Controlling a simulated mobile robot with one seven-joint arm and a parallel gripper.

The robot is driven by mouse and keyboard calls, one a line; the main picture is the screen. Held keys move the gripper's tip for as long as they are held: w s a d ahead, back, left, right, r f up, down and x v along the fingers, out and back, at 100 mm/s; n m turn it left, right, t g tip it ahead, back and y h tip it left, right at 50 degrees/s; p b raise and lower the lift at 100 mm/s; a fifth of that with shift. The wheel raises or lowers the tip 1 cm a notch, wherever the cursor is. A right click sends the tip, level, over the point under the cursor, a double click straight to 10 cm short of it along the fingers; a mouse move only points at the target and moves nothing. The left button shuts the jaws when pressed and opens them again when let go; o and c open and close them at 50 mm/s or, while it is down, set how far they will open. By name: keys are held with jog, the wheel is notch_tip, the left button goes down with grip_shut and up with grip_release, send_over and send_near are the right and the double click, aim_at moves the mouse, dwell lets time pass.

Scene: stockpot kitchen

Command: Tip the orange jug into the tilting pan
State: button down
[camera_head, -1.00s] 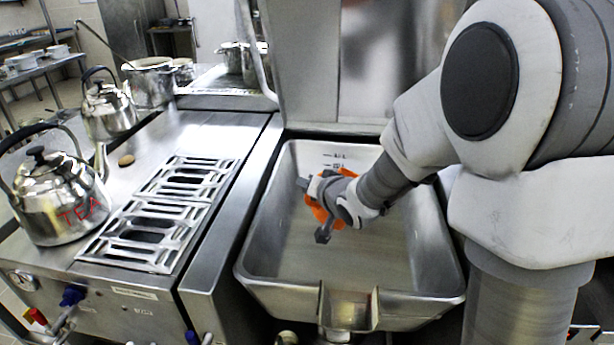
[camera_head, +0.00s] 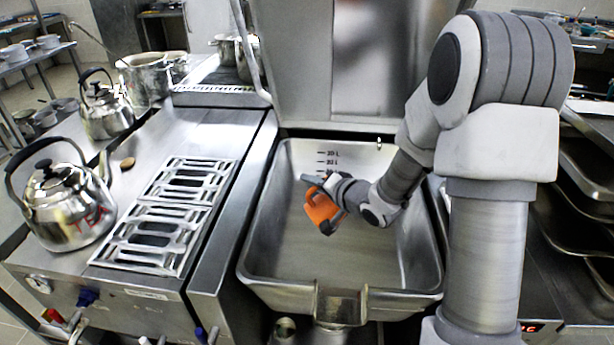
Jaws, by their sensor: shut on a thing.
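The orange jug (camera_head: 322,210) is over the tilting pan (camera_head: 268,262), left of the pan's middle, and it looks tilted. My gripper (camera_head: 322,186) is shut on the jug, reaching in from the right; the fingertips are partly hidden at the jug's upper side. The jug's mouth and anything inside it cannot be made out. The pan is a steel rectangular basin with level marks on its back wall and a pouring lip at the front. Its visible floor looks bare.
The raised steel lid (camera_head: 350,60) stands behind the pan. A stove with a pot grate (camera_head: 170,215) and a kettle marked TEA (camera_head: 68,205) is at left. A second kettle (camera_head: 104,108) and a stockpot (camera_head: 145,80) stand behind. Trays (camera_head: 590,170) are racked at right.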

jog(key=shift+w+d+r+m+y+p, duration=0.2)
jog(key=shift+d+r+m+y+p, duration=0.2)
jog(key=shift+d+m+p, duration=0.25)
jog(key=d+m+p, duration=0.1)
jog(key=d+y+p, duration=0.1)
jog(key=w+d+f+m+y+p, duration=0.1)
jog(key=d+p, duration=0.1)
jog(key=shift+w+m, duration=0.1)
jog(key=shift+m, duration=0.25)
jog(key=shift+w+d+r+m+y+p, duration=0.3)
jog(key=shift+d+m+p, duration=0.3)
jog(key=shift+p, duration=0.25)
jog(key=shift+w+d+r+m+t+y+p, duration=0.15)
jog(key=shift+d+m+p, duration=0.15)
jog(key=shift+d, duration=0.15)
jog(key=shift+w+d+r+m+t+y+p, duration=0.15)
jog(key=shift+d+m+t+y+p, duration=0.1)
jog(key=shift+d, duration=0.2)
jog(key=shift+w+d+r+m+t+y+p, duration=0.15)
jog(key=shift+d+m+p, duration=0.15)
jog(key=shift+d, duration=0.15)
jog(key=shift+w+d+m+t+y, duration=0.15)
jog(key=shift+w+d+m+y, duration=0.1)
jog(key=shift+d+m, duration=0.45)
jog(key=shift+w+d+m+t+y, duration=0.15)
jog(key=shift+d+m, duration=0.3)
jog(key=shift+d, duration=0.45)
